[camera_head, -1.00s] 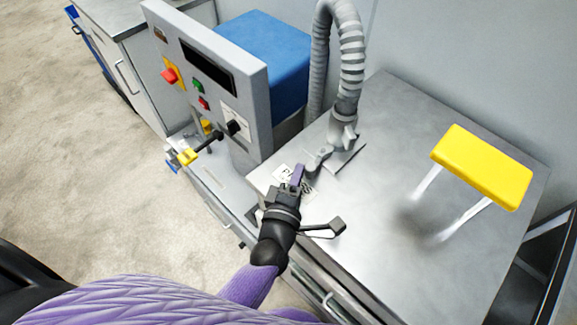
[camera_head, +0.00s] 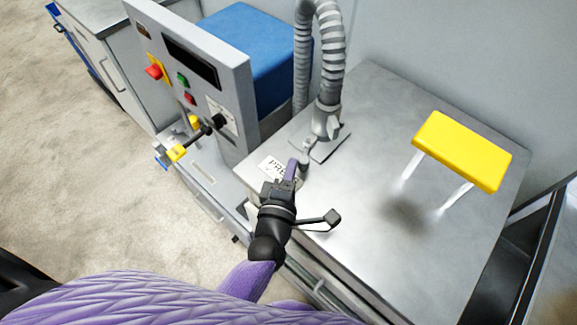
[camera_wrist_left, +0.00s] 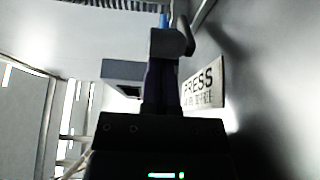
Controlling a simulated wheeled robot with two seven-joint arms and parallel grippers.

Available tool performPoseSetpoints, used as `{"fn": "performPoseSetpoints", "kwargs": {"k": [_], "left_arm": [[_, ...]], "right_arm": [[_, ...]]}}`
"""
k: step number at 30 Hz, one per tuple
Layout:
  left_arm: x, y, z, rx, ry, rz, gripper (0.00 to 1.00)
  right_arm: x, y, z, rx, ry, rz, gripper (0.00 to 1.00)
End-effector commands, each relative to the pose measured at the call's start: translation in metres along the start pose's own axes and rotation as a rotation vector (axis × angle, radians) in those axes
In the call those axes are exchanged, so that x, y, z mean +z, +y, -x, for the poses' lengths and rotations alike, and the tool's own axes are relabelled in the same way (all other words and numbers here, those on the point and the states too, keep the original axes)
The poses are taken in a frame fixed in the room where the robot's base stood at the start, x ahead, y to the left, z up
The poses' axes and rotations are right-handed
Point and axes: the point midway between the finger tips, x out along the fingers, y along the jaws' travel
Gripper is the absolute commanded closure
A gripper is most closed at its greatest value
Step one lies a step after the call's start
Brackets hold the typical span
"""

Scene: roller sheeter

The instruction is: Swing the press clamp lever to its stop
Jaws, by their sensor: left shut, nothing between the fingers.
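The press clamp lever (camera_head: 305,156) is a short grey arm at the foot of the ribbed grey hose post on the metal bench. It points toward the front of the bench, beside the white PRESS label (camera_head: 273,164). My left gripper (camera_head: 291,168) is shut and empty, its purple fingers at the lever's free end. In the left wrist view the fingers (camera_wrist_left: 160,88) reach up to a grey block (camera_wrist_left: 168,42), apparently the lever's end; touching or just apart is hard to tell. The label (camera_wrist_left: 203,88) is to their right. My right gripper is not in view.
A grey control panel (camera_head: 185,70) with coloured buttons and a yellow-tipped handle stands to the left. A yellow-topped stand (camera_head: 463,150) is on the bench's right. A dark-ended handle (camera_head: 331,218) lies close to my left wrist. The bench's middle is clear.

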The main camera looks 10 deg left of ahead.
Motion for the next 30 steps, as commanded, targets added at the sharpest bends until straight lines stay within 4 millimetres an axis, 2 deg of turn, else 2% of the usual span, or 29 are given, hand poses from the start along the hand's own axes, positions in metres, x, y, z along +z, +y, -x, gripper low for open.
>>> {"fn": "performPoseSetpoints", "kwargs": {"k": [1,5,8,15,21,30], "left_arm": [[0.006,-0.001,0.001,-0.008,-0.016,0.003,1.00],[0.006,-0.002,0.002,-0.009,-0.016,0.003,1.00],[0.005,-0.002,0.011,-0.012,-0.015,0.003,1.00],[0.000,-0.002,0.060,-0.009,-0.008,0.003,1.00],[-0.004,-0.002,0.091,-0.005,-0.003,0.005,1.00],[-0.005,-0.001,0.099,-0.001,0.001,0.005,1.00]], "right_arm": [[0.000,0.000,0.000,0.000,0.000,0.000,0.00],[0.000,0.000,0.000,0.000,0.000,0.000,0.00],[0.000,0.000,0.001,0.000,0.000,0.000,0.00],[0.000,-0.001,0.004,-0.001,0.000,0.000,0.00],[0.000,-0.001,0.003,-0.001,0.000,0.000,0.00],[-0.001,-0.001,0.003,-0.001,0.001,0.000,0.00]]}}
